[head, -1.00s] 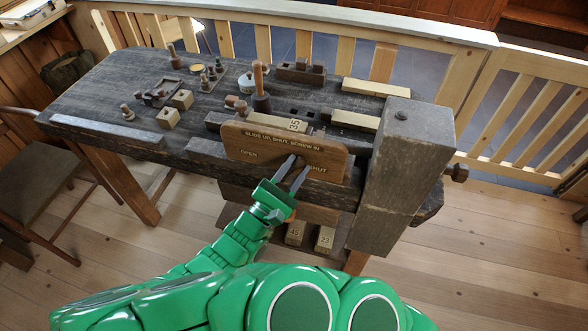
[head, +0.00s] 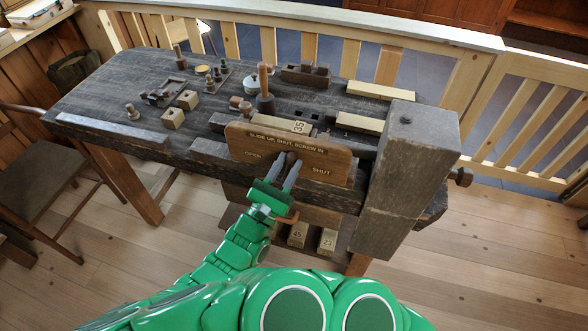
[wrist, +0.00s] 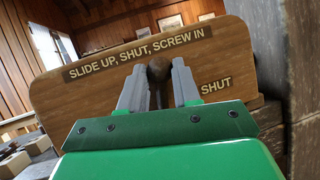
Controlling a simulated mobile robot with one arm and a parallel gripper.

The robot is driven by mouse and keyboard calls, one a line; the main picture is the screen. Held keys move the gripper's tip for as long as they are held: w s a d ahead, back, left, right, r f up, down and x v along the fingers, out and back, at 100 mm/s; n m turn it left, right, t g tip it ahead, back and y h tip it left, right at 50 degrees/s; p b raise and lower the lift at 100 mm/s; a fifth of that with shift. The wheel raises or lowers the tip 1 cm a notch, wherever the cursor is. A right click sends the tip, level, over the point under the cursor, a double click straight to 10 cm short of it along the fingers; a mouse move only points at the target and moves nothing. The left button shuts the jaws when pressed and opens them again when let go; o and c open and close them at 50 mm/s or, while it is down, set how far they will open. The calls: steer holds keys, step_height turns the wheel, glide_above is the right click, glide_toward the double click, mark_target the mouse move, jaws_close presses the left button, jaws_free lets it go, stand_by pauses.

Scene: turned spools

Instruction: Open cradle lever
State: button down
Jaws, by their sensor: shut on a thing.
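The cradle lever (wrist: 158,70) shows in the wrist view as a dark round knob on a stem, between my two grey fingers. My gripper (head: 284,168) is shut on it in front of the wooden board (head: 335,158); it also shows in the wrist view (wrist: 157,88). The board reads "SLIDE UP, SHUT, SCREW IN", with "OPEN" at left and "SHUT" at right. The lever stands near the middle, between the two words. In the head view my fingers hide most of the lever. The "OPEN" word is out of sight in the wrist view.
The board is on the front of a dark workbench (head: 100,85). A thick grey post (head: 405,170) stands close on the right. Blocks marked 45 (head: 298,234) and 23 (head: 327,241) are below. Small turned parts and wooden blocks lie on the bench top.

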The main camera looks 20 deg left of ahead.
steer(key=a+n+y, duration=0.1)
steer(key=n, duration=0.1)
steer(key=a+n+y, duration=0.1)
steer(key=n+y, duration=0.1)
steer(key=n, duration=0.1)
steer(key=a+n+t+y, duration=0.1)
steer(key=n, duration=0.1)
steer(key=shift+a+n+y, duration=0.25)
steer(key=shift+n+y, duration=0.05)
steer(key=shift+y, duration=0.1)
steer(key=shift+a+f+n+y, duration=0.2)
steer(key=shift+a+n+y, duration=0.35)
steer(key=shift+n, duration=0.5)
steer(key=shift+a+f+n+y, duration=0.25)
steer(key=shift+a+n+y, duration=0.15)
steer(key=shift+n+y, duration=0.55)
steer(key=shift+a+f+n+y, duration=0.2)
steer(key=shift+a+n+y, duration=0.3)
steer(key=shift+n, duration=0.7)
steer(key=c, duration=0.8)
jaws_free()
steer(key=shift+s, duration=0.1)
steer(key=v, duration=0.7)
steer(key=shift+s, duration=0.3)
steer(key=shift+d+f, duration=0.1)
steer(key=shift+d, duration=0.05)
